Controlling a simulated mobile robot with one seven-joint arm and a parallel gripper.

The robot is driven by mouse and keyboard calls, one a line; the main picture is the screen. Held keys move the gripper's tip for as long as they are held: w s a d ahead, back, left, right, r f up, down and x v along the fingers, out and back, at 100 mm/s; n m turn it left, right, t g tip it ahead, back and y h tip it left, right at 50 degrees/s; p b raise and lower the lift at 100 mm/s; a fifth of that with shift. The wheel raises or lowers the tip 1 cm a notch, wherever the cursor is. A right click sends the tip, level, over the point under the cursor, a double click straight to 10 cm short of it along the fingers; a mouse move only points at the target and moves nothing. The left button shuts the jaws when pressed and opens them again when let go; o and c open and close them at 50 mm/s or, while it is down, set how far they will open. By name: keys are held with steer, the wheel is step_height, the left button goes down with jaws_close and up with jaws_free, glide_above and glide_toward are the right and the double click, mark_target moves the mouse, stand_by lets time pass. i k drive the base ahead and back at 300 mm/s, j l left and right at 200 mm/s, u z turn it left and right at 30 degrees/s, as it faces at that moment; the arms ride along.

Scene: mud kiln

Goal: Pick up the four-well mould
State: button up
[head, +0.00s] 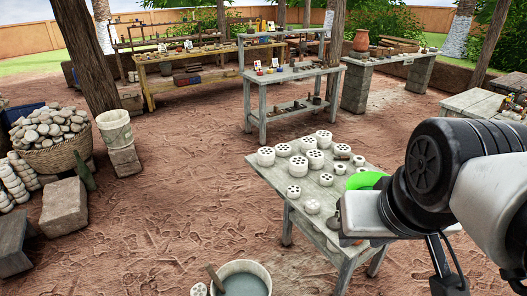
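Several round, whitish moulds with dark wells stand on a weathered wooden table (268,176) in front of me. Among them are a larger mould at the left (266,156), one at the back (323,139), one in the middle (298,166) and a smaller one near the front left (293,192). The wells are too small to count surely, so I cannot tell which mould has four. My arm comes in from the right and covers the table's right side. My gripper (446,262) shows only in part at the lower right; its fingertips are not clear.
A bright green thing (364,181) lies partly behind my arm. A bucket of greyish liquid (241,280) stands at the front. A basket of pale stones (55,150) and blocks are at left. Shelved benches stand behind. Open mud ground lies left of the table.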

mark_target(312, 206)
steer(key=i+l+u, duration=0.4)
steer(key=i+l, duration=0.6)
steer(key=l, duration=0.1)
